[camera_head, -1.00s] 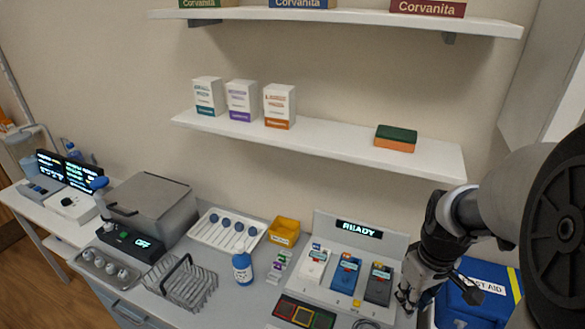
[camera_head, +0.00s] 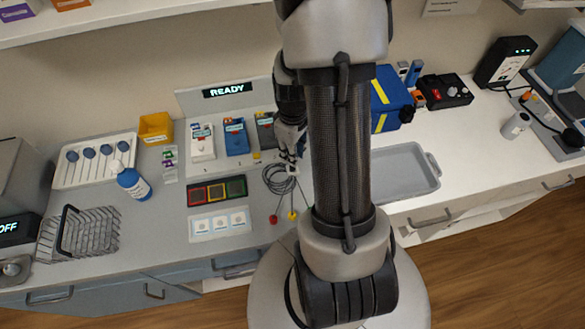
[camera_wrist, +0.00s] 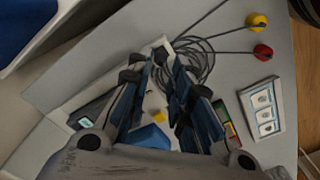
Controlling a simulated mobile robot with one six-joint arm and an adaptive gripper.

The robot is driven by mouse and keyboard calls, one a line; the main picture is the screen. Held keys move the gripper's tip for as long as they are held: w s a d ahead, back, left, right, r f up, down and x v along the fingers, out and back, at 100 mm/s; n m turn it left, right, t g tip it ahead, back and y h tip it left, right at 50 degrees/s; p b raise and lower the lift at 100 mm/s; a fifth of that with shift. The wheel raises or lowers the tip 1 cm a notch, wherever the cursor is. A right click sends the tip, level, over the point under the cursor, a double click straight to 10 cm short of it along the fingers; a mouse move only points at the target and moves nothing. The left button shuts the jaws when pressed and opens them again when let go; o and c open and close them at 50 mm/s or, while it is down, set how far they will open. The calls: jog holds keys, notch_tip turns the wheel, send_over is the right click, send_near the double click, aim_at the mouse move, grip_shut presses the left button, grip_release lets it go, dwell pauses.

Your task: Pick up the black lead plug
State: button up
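A coil of grey lead (camera_head: 277,179) lies on the bench; it also shows in the wrist view (camera_wrist: 205,62). Its red plug (camera_head: 273,219) and yellow plug (camera_head: 292,216) lie on the bench toward the front edge; the wrist view shows the red plug (camera_wrist: 262,51) and yellow plug (camera_wrist: 256,20) at upper right. I cannot make out a black plug; my arm may hide it. My gripper (camera_head: 291,158) points down just behind the coil. In the wrist view my gripper (camera_wrist: 161,60) has its fingers apart, with the coil by the fingertips. I see nothing held.
White, blue and dark modules stand behind, the blue one (camera_head: 236,137) left of my gripper. A tricolour tray (camera_head: 217,191) and white card (camera_head: 220,224) lie left of the coil. A blue box (camera_head: 386,100) and grey tray (camera_head: 400,170) are to the right.

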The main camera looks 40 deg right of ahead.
aim_at(293, 168)
jog(key=shift+f+b, duration=1)
jog(key=shift+f, duration=1.75)
jog(key=shift+r, duration=0.1)
jog(key=shift+c, duration=0.4)
grip_shut()
